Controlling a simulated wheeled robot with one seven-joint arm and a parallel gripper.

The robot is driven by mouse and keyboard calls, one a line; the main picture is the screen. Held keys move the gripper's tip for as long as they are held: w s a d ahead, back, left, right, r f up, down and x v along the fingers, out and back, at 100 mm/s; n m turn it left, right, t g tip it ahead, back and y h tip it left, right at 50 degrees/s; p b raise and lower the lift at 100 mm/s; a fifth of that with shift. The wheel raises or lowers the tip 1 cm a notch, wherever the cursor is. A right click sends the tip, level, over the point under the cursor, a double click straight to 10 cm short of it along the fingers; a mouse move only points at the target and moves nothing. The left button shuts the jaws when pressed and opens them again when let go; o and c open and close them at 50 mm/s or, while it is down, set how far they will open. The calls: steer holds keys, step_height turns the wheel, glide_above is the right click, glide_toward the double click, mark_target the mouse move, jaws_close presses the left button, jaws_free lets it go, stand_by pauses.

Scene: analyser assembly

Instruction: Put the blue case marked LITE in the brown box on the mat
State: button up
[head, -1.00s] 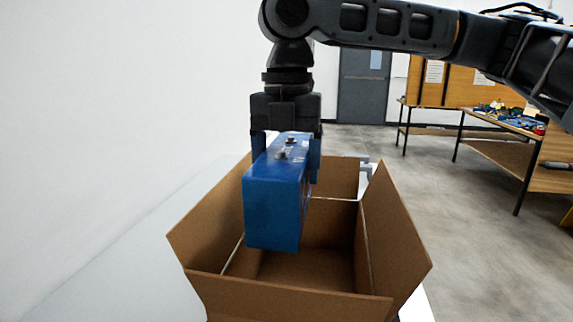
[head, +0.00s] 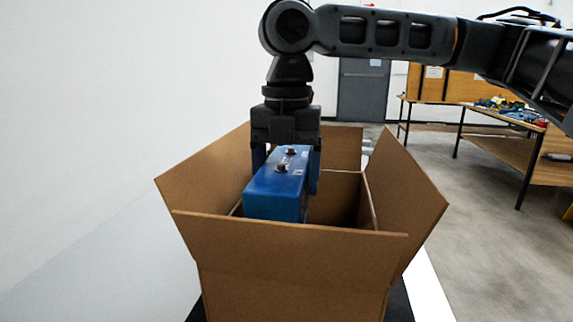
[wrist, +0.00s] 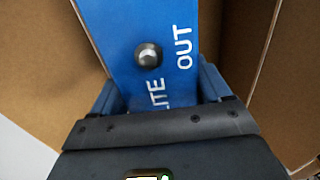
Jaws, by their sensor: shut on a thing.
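The blue case (head: 275,190) has two dark knobs on its top. In the wrist view the case (wrist: 135,25) shows the white letters "ITE" and "OUT" beside a round metal knob. My gripper (head: 287,165) points down and is shut on the case, one finger on each side. The brown box (head: 290,255) is open with its flaps spread outward. The case is upright between the flaps, its lower part hidden behind the near flap. I cannot see whether it touches the box floor. A dark mat (head: 398,300) shows under the box.
The box flaps stand up around the case, with the right flap (head: 408,190) leaning outward. A white wall is at the left. Wooden workbenches (head: 515,150) with small parts and a grey door (head: 362,90) are farther back, across open floor.

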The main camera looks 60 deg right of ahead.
mark_target(287, 162)
steer(key=shift+f+b, duration=1.7)
steer(key=shift+f, duration=2.75)
steer(key=o, duration=1.7)
steer(key=shift+o, duration=0.2)
steer(key=shift+r+p, duration=5.9)
steer(key=shift+r, duration=0.1)
